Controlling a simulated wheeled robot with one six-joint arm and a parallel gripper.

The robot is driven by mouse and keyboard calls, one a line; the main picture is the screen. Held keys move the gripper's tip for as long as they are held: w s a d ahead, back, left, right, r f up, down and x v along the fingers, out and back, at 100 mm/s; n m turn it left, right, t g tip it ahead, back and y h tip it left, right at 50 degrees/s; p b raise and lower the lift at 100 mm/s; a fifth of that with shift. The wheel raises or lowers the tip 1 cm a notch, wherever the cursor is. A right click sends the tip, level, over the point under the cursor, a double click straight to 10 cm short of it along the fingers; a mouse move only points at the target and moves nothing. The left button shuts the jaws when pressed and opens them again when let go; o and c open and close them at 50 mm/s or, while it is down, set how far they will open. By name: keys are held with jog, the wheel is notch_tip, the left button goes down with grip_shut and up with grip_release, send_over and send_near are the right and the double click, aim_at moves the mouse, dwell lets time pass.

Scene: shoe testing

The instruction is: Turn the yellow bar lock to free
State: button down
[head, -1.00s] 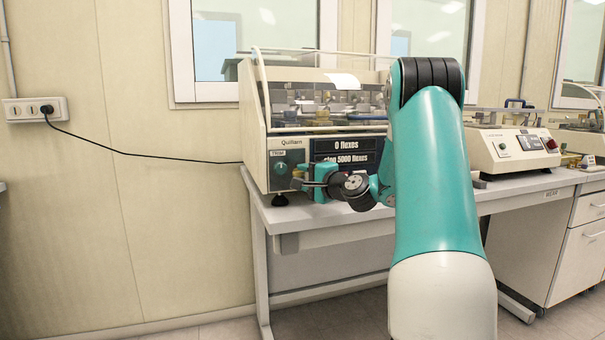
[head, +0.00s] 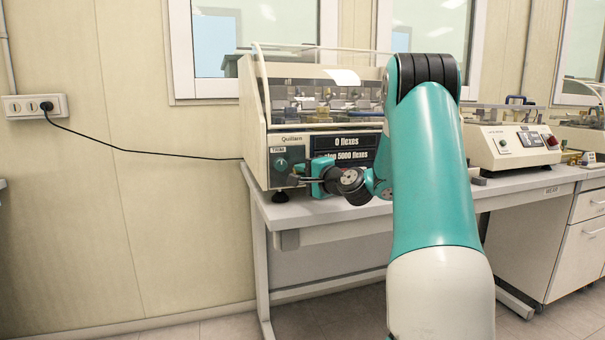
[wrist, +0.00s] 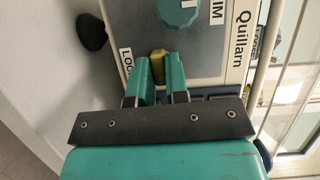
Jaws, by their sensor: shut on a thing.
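The yellow bar lock (wrist: 158,63) is on the front panel of the Quillam machine. In the wrist view, it shows as a small yellow piece between the teal fingertips of my gripper (wrist: 160,72). My gripper is shut on it, and the fingers hide most of it. A white label starting "LOC" (wrist: 126,63) sits beside it, partly cut off by a finger. In the head view, my gripper (head: 300,175) is at the panel's lower part, below and right of the green knob, and the lock cannot be made out.
The green TRIM knob (head: 281,164) is close to my gripper and also shows in the wrist view (wrist: 178,10). Another machine (head: 510,145) stands to the right.

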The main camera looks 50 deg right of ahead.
jog(key=shift+w+a+r+n+g+h+b, duration=0.1)
jog(key=shift+n+g+h+b, duration=0.55)
jog(key=shift+n, duration=1.5)
jog(key=shift+a+r+n+g+h+b, duration=0.1)
jog(key=shift+n+g+h, duration=0.65)
jog(key=shift+n+g, duration=1.05)
jog(key=shift+w+a+r+n+g+h+b, duration=0.1)
jog(key=shift+n+g+h+b, duration=0.45)
jog(key=shift+n, duration=2)
jog(key=shift+h, duration=0.25)
jog(key=c, duration=1.1)
grip_release()
jog(key=shift+s+r, duration=0.1)
jog(key=shift+s, duration=0.05)
